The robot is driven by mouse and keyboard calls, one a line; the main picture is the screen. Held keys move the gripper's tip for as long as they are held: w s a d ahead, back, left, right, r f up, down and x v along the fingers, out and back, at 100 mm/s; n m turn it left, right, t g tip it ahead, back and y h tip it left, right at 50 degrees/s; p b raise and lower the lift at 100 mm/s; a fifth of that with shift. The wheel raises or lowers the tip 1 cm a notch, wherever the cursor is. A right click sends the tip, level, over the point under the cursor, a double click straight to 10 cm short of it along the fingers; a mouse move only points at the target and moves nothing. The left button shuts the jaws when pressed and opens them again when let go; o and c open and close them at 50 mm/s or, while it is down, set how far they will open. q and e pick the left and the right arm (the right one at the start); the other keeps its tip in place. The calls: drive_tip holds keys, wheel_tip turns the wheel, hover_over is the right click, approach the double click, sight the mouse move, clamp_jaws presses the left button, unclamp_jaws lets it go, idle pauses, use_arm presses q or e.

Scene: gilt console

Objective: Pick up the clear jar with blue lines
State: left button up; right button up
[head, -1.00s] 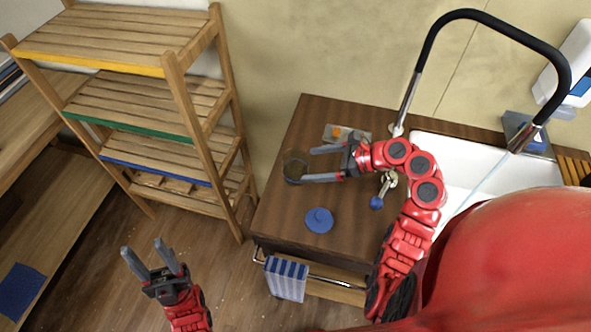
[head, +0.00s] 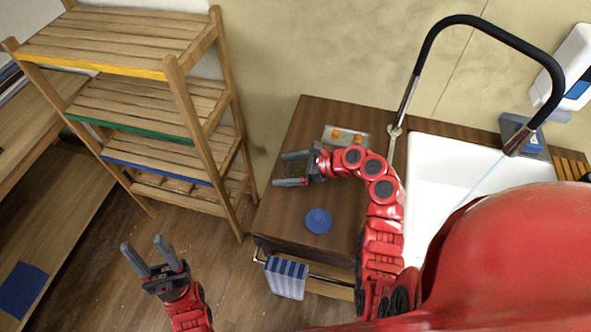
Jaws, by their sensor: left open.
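The clear jar (head: 296,168) stands near the left edge of the brown counter and looks dark and see-through. Its blue lines are too small to make out. My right gripper (head: 282,169) is at the jar, with one finger on its far side and one on its near side. The fingers hide part of the jar, and I cannot tell whether they press on it. My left gripper (head: 142,243) is open and empty over the floor, left of the counter.
A round blue item (head: 318,221) lies on the counter (head: 335,190) near the jar. A small tray (head: 345,138) with orange items is behind my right gripper. A white sink (head: 450,180) with a tall black faucet is at right. A wooden shelf (head: 150,150) stands left.

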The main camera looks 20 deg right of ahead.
clamp_jaws()
idle(0.3)
